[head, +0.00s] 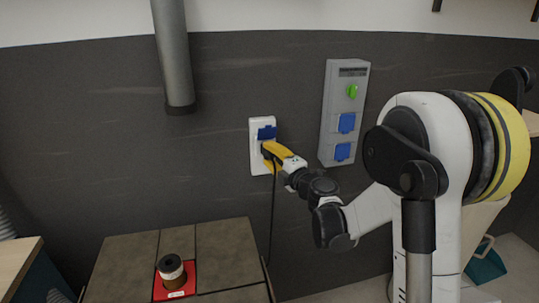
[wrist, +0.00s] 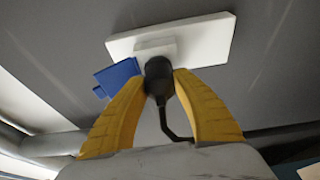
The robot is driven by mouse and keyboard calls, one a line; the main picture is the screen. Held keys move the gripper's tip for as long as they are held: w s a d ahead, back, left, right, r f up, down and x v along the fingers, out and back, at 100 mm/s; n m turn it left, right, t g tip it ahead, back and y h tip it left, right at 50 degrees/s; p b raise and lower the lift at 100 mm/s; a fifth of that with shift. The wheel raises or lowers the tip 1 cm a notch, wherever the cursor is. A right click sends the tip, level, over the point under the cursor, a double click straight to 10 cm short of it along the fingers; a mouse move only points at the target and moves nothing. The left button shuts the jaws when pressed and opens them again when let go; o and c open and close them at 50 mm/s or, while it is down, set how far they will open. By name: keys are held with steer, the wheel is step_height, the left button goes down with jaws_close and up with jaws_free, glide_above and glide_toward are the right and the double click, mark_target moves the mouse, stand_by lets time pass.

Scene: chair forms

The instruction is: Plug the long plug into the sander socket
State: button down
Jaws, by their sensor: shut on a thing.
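The white wall socket (head: 256,160) with a raised blue flap (head: 267,132) is on the dark wall at the middle of the head view. It also shows as a white plate in the wrist view (wrist: 205,37), its blue flap (wrist: 118,76) swung to the left. My gripper (head: 268,151) has yellow fingers and is shut on the black plug (wrist: 158,72), which reaches the socket face. How deep the plug sits in the socket cannot be told. The plug's cable (head: 273,205) hangs down the wall. The socket's label cannot be read.
A grey panel (head: 329,140) with a green switch and two blue-flapped sockets is to the right. A grey pipe (head: 173,55) hangs at upper left. Below, a tiled bench (head: 222,246) carries a brown spool (head: 171,270) on a red mat.

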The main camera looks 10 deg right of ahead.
steer(key=shift+w, duration=0.55)
stand_by(0.9)
steer(key=c, duration=1)
jaws_free()
steer(key=shift+w, duration=0.1)
steer(key=shift+o, duration=0.2)
steer(key=v, duration=1.2)
steer(key=s+d+r+m+g+h, duration=0.1)
steer(key=s+d+r+m+h, duration=0.8)
steer(key=m, duration=0.6)
steer(key=s+a+f+m+g+y, duration=0.2)
steer(key=s+a+f, duration=0.4)
steer(key=s, duration=0.3)
steer(key=s+a+f+m+g+y, duration=0.1)
steer(key=s+a+f+m+g, duration=0.3)
steer(key=s, duration=0.6)
step_height(320, 180, down, 4)
steer(key=a+g, duration=0.2)
steer(key=g, duration=0.1)
steer(key=shift+a+f+y, duration=0.2)
steer(key=shift+a+y, duration=0.05)
steer(key=shift+y, duration=0.15)
